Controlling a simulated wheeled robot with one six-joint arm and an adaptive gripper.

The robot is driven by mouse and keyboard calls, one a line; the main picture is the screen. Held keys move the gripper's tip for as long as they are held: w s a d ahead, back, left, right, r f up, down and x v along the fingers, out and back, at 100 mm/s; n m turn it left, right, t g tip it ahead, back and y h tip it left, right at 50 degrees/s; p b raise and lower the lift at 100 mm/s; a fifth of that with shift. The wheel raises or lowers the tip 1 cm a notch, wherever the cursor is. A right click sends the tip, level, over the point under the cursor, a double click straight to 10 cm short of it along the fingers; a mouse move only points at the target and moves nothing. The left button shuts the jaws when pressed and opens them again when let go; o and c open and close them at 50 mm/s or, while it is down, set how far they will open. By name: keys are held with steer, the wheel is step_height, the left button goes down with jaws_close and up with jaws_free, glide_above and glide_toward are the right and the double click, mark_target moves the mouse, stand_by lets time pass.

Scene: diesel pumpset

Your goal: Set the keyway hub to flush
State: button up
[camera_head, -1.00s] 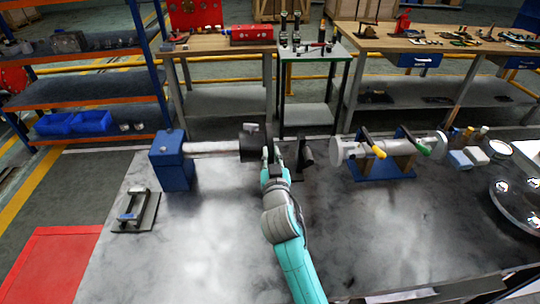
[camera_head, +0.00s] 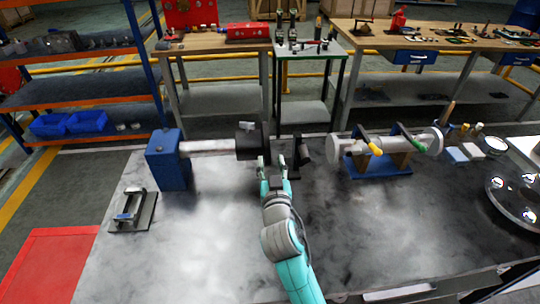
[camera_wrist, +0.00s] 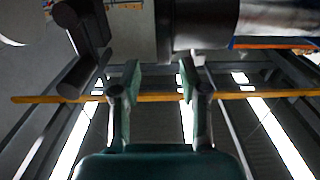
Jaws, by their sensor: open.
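The keyway hub, a dark cylinder (camera_head: 249,143), sits on the right end of a grey shaft (camera_head: 207,146) that runs from a blue block (camera_head: 168,160). In the wrist view the dark hub (camera_wrist: 196,22) is at the top, with the shiny shaft (camera_wrist: 275,18) to its right. My gripper (camera_head: 271,162) is just below and right of the hub in the head view. In the wrist view its two fingers (camera_wrist: 157,80) are spread apart with nothing between them. Whether the hub is flush with the shaft end cannot be told.
A dark upright piece (camera_head: 302,152) stands close to the right of my gripper. A grey cylinder with yellow and green handles (camera_head: 385,147) rests on a blue stand farther right. A small black fixture (camera_head: 133,210) lies at left. The bench front is clear.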

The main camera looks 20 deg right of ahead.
steer(key=v, duration=0.7)
steer(key=shift+s, duration=0.25)
steer(key=shift+s, duration=0.1)
